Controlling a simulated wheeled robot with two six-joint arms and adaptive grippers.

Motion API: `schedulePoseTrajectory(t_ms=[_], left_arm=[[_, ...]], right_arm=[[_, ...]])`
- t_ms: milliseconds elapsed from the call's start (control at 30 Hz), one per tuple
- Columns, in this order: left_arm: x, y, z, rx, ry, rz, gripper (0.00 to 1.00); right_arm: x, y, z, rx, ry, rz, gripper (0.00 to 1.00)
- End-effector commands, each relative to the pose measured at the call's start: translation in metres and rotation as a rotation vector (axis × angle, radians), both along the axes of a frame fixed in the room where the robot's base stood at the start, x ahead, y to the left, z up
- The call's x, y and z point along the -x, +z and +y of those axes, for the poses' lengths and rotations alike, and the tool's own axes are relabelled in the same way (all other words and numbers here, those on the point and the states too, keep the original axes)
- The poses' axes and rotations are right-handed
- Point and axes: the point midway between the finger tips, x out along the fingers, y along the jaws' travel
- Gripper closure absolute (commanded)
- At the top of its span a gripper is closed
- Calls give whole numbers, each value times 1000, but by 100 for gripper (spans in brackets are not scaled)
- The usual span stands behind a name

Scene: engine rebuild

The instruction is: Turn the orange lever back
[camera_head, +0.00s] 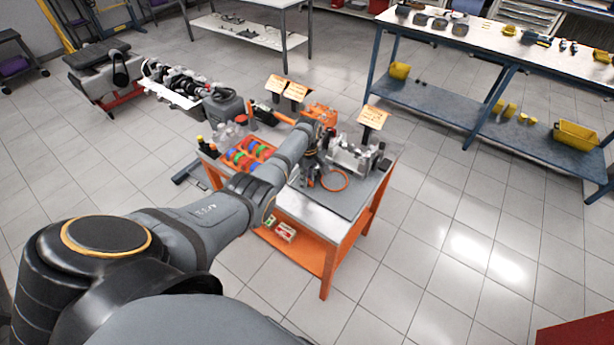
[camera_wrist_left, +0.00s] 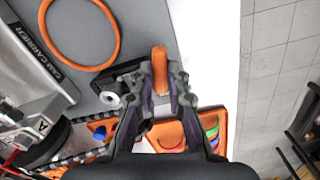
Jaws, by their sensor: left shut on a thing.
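The orange lever (camera_wrist_left: 159,58) stands between the two fingers of my left gripper (camera_wrist_left: 162,78) in the left wrist view. The fingers are shut on it, one on each side, and hide its lower part. A dark block with a pale round boss (camera_wrist_left: 109,97) sits just left of the lever. In the head view my left gripper (camera_head: 310,178) is over the grey mat on the orange cart, and the lever cannot be made out there. My right gripper is in neither view.
An orange ring (camera_head: 334,180) lies on the mat beside the gripper. A metal cam carrier (camera_head: 354,156) stands behind it. An orange tray (camera_head: 262,148) with coloured rings is on the cart's left side. The floor right of the cart is clear.

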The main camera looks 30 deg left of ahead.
Motion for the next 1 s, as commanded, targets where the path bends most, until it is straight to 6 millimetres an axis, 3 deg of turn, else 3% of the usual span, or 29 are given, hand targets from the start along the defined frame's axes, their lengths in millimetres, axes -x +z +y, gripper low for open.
schedulePoseTrajectory(t_ms=[200,533,567,700,1000], left_arm=[[-4,1,-1,1,233,0,100],[-5,1,-1,0,261,-1,100],[-5,1,-1,0,260,-1,81],[-5,1,-1,0,259,-1,62],[-5,1,-1,0,259,0,62]], right_arm=[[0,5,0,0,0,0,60],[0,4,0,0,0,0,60],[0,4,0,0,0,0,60],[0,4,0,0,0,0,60],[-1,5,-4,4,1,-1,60]])
